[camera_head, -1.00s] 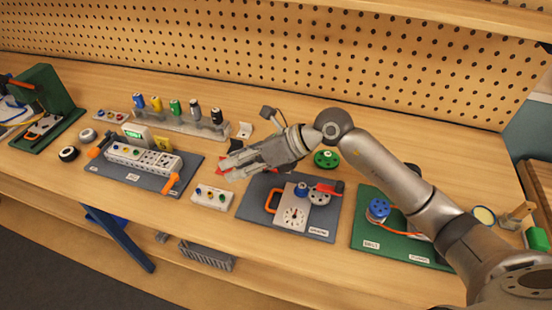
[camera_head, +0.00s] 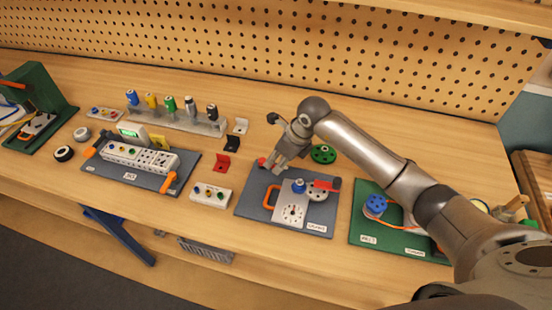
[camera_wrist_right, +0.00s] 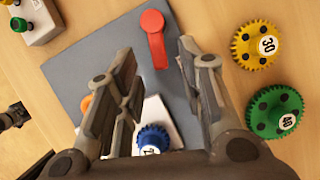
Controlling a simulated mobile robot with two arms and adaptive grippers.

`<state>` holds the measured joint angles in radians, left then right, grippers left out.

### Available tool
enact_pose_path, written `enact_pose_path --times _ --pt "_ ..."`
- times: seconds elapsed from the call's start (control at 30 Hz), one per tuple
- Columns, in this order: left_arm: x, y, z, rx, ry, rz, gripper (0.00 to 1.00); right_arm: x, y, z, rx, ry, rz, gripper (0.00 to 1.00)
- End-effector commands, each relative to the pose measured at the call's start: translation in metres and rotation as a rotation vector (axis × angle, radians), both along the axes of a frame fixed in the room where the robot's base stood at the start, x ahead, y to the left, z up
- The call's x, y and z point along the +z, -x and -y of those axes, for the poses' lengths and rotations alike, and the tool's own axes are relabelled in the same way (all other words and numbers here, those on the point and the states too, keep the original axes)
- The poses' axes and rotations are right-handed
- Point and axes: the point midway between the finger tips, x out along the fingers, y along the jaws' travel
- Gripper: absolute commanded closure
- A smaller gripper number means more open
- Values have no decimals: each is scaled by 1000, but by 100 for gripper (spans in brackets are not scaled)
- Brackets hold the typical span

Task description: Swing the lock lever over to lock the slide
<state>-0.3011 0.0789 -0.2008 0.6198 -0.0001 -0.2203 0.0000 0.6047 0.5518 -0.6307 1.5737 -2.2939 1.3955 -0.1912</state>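A second red handle (camera_head: 325,185) crosses the plate's right side. My right gripper (camera_head: 278,164) is above the board's back left part, open and empty, its fingers (camera_wrist_right: 158,58) apart with the lever between and beyond them. My left gripper is not in view.
A green gear (camera_head: 322,154) lies behind the board, and a yellow gear (camera_wrist_right: 256,45) shows in the right wrist view. A white button box (camera_head: 210,195) stands left of the board. A green board (camera_head: 365,225) is at right. A pegboard (camera_head: 250,60) closes the back.

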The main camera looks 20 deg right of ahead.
Motion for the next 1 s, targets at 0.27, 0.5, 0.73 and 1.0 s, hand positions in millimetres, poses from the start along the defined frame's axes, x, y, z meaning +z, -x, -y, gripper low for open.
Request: enact_pose_path --times 0.27,0.5,0.73,1.0 --pt "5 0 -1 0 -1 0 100 -18 -6 -5 1 0 1 64" --pt "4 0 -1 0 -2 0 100 -19 -6 -5 1 -1 2 64" --pt "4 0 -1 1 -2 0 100 -19 -6 -5 1 -1 2 93" --pt "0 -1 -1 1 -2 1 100 -20 -7 -5 14 0 2 100"
